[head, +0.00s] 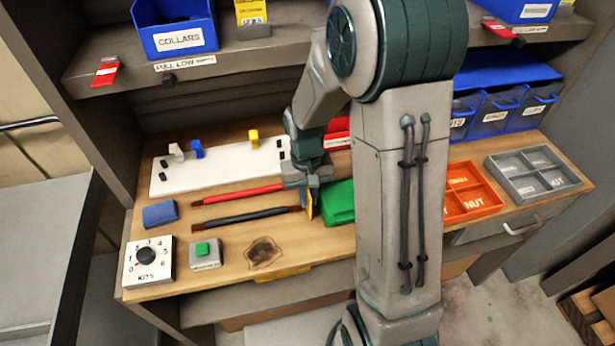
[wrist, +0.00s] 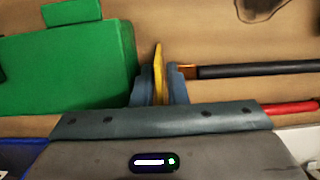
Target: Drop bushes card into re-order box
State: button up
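A yellow card (wrist: 158,70) stands edge-on between the fingers of my gripper (wrist: 160,88) in the wrist view, and the fingers appear closed on it. In the head view the card (head: 309,207) hangs below my gripper (head: 311,190), over the workbench just left of a green box. Its print cannot be read, so I cannot confirm it is the bushes card. A red box (head: 338,126) with a white label shows partly behind my arm at the back of the bench. Its label is too small to read, so I cannot tell whether it is the re-order box.
The green box (head: 340,199) is close beside my gripper, partly hidden by my arm. Red (head: 238,194) and black (head: 247,217) tools lie left. A white board (head: 215,174) with pegs lies behind them. An orange tray (head: 474,197) and grey tray (head: 535,178) are right.

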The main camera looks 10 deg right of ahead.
jog(key=r, duration=0.3)
jog(key=w+r, duration=0.1)
jog(key=r, duration=0.7)
jog(key=shift+w+r+b, duration=0.15)
jog(key=shift+w+b, duration=0.15)
jog(key=shift+b, duration=0.05)
jog(key=s+d+r+t, duration=0.1)
jog(key=s+r+t, duration=0.1)
jog(key=s, duration=0.4)
jog(key=s+d+r+t, duration=0.1)
jog(key=s+r+t, duration=0.1)
jog(key=s+r, duration=0.2)
jog(key=s, duration=0.3)
jog(key=shift+s+d+t, duration=0.15)
jog(key=shift+d+t, duration=0.1)
jog(key=shift+t, duration=0.15)
jog(key=shift+o, duration=0.2)
jog(key=shift+s+d, duration=0.1)
jog(key=shift+s, duration=0.5)
